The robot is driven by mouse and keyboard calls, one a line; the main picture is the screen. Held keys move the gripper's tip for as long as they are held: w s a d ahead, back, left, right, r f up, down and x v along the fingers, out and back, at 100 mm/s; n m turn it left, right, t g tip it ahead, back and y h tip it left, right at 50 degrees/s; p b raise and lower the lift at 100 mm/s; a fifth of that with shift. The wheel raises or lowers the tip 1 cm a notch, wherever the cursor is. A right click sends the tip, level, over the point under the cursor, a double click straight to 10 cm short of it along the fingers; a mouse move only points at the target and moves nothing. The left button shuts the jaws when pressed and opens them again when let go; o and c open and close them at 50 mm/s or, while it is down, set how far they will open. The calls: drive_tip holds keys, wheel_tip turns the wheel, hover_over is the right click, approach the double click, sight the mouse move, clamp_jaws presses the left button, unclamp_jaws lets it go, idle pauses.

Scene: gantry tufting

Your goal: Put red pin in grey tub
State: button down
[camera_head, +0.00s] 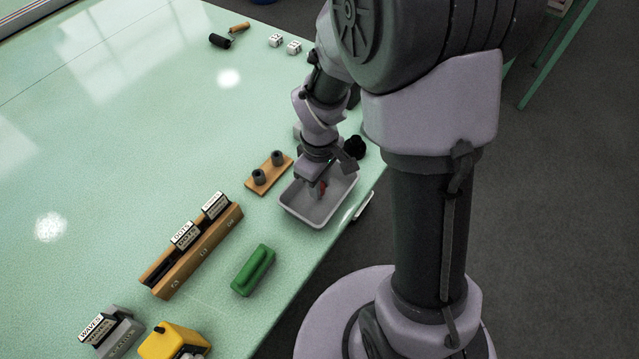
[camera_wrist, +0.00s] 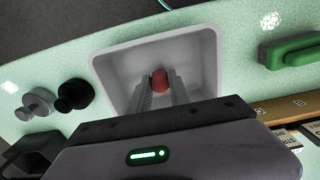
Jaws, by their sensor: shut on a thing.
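The red pin (camera_head: 322,186) is between the fingers of my gripper (camera_head: 316,190), over the grey tub. In the wrist view its rounded red end (camera_wrist: 159,81) shows between the two fingertips (camera_wrist: 159,90). My gripper is shut on it. The grey tub (camera_head: 302,217) is a shallow rectangular tray near the table's right edge; its rim and inner walls also show in the wrist view (camera_wrist: 207,64). The fingertips and pin appear within the tub's outline in both views. I cannot tell whether the pin touches the tub floor.
A wooden block with two dark pegs (camera_head: 269,173) stands just left of the tub. A green handled block (camera_head: 253,270) and a wooden rack of labelled stamps (camera_head: 196,250) lie nearer. A black knob (camera_head: 355,147) is behind the tub. The table's left middle is clear.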

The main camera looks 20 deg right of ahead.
drive_tip(key=c, duration=1.2)
unclamp_jaws()
drive_tip(key=shift+f, duration=0.1)
drive_tip(key=shift+w+r+p, duration=0.1)
drive_tip(key=shift+r+p, duration=0.2)
drive_tip(key=shift+r, duration=0.1)
wheel_tip(320, 180, up, 11)
drive_tip(key=p, duration=0.5)
drive_tip(key=s+a+r+m+t+y, duration=0.1)
drive_tip(key=s+a+r+m+t, duration=0.1)
drive_tip(key=s+r+m, duration=0.3)
drive_tip(key=s+a+r+m+t+y, duration=0.1)
drive_tip(key=s+a+r+m+t, duration=0.1)
drive_tip(key=s+r+m, duration=0.4)
wheel_tip(320, 180, up, 5)
drive_tip(key=shift+s+r+m+t, duration=0.2)
drive_tip(key=shift+s+m+t, duration=0.1)
drive_tip(key=shift+s+t, duration=0.65)
